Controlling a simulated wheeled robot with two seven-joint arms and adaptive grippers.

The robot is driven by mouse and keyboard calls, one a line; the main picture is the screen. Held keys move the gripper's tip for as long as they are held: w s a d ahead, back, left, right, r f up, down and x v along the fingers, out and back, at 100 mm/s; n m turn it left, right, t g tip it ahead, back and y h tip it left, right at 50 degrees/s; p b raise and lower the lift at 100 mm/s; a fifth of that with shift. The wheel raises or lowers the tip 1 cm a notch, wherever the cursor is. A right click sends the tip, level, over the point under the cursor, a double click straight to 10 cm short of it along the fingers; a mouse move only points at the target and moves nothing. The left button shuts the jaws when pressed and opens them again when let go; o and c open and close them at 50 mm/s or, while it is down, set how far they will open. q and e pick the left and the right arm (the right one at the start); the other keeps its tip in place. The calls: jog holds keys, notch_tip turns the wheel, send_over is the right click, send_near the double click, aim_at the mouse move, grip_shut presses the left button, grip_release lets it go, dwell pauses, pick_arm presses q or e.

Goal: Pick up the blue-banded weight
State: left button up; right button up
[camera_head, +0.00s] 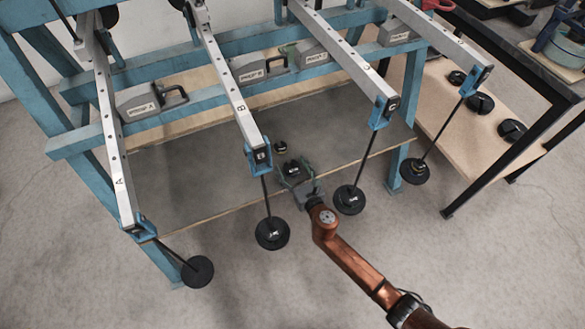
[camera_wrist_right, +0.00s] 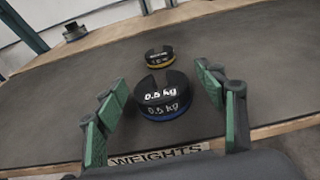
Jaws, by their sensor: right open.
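The blue-banded weight (camera_wrist_right: 163,94) is a black slotted disc marked 0.5 kg with a blue band near its base. It lies on the grey shelf (camera_wrist_right: 75,100) behind a WEIGHTS label. In the head view the weight (camera_head: 292,167) is partly covered by my right gripper (camera_head: 294,177). In the wrist view my right gripper (camera_wrist_right: 166,100) is open, with one green-padded finger on each side of the weight. Gaps show between the pads and the weight, so it is not gripped. My left gripper is out of view.
A yellow-banded weight (camera_wrist_right: 159,59) lies just behind. Levers above carry hanging black weights; one hangs left of my right gripper (camera_head: 272,233) and another right of it (camera_head: 349,199). A blue frame (camera_head: 60,100) surrounds the shelf. A side table (camera_head: 460,130) stands right.

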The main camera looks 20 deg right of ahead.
jog(key=shift+c, duration=0.7)
jog(key=c, duration=1.3)
jog(key=shift+r, duration=0.1)
